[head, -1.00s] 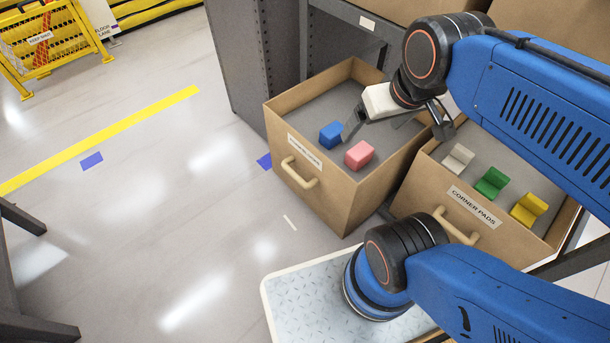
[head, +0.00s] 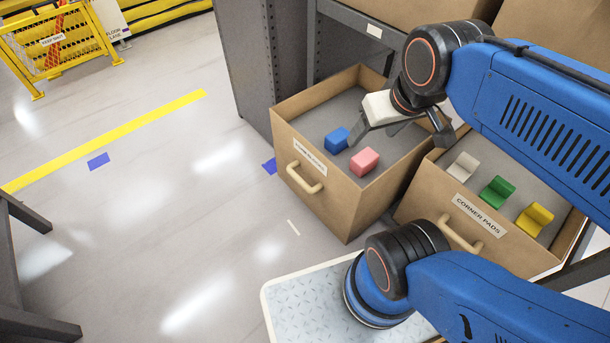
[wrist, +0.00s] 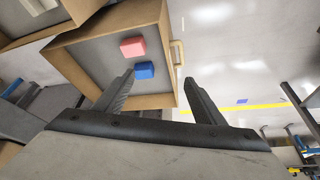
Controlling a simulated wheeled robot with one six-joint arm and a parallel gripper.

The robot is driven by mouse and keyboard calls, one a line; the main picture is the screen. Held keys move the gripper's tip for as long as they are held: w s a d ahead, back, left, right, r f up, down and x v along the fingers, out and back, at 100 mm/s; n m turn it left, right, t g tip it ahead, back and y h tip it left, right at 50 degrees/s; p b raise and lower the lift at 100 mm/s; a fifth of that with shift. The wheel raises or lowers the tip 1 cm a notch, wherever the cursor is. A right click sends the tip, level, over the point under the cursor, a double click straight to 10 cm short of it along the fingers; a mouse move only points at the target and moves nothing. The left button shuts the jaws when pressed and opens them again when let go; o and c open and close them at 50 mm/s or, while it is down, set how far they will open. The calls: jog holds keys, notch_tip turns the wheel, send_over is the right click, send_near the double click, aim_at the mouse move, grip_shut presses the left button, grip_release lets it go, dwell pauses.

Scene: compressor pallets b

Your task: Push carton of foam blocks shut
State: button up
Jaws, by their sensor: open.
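The carton of foam blocks (head: 320,200) stands pulled out of a grey shelf, open at the top, with a pale handle (head: 305,178) on its front below a label. A blue block (head: 336,140) and a pink block (head: 364,161) lie inside. My gripper (head: 378,135) is open and empty, above the carton's inside in the head view, and hides part of its far right side. In the wrist view my open fingers (wrist: 159,79) show in front of the carton (wrist: 160,18), one over its interior and one beyond its handle side over the floor.
A second carton labelled CORNER PADS (head: 480,215) stands open to the right, holding white, green and yellow pads. The grey shelf upright (head: 250,60) is behind left. Floor with a yellow line (head: 110,138) is clear at left. A dark stand (head: 30,320) is at lower left.

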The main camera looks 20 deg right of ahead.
jog(key=shift+w+a+n, duration=0.1)
jog(key=shift+w+n, duration=0.3)
jog(key=shift+w, duration=0.05)
jog(key=c, duration=1)
jog(key=w+n, duration=0.1)
jog(key=w, duration=0.1)
jog(key=w+a+n+g, duration=0.1)
jog(key=w+n, duration=0.2)
jog(key=w, duration=0.1)
jog(key=shift+w+a+f+n, duration=0.15)
jog(key=shift+a+f+n, duration=0.15)
jog(key=shift+a, duration=0.05)
grip_shut()
jog(key=w+a+f+n+g+h, duration=0.1)
jog(key=w+a+f+n+g, duration=0.2)
jog(key=w+n, duration=0.4)
jog(key=n+h, duration=0.2)
jog(key=n, duration=0.8)
send_near(289, 135)
jog(key=s+a+r, duration=0.4)
jog(key=s, duration=0.1)
jog(key=shift+w+d+f, duration=0.35)
jog(key=shift+d+f, duration=0.6)
jog(key=shift+f, duration=0.65)
jog(key=shift+w+d+f, duration=0.3)
jog(key=shift+d+f, duration=0.65)
jog(key=shift+f, duration=0.7)
jog(key=shift+w+d+f, duration=0.35)
jog(key=shift+d+f, duration=0.6)
jog(key=shift+f, duration=0.65)
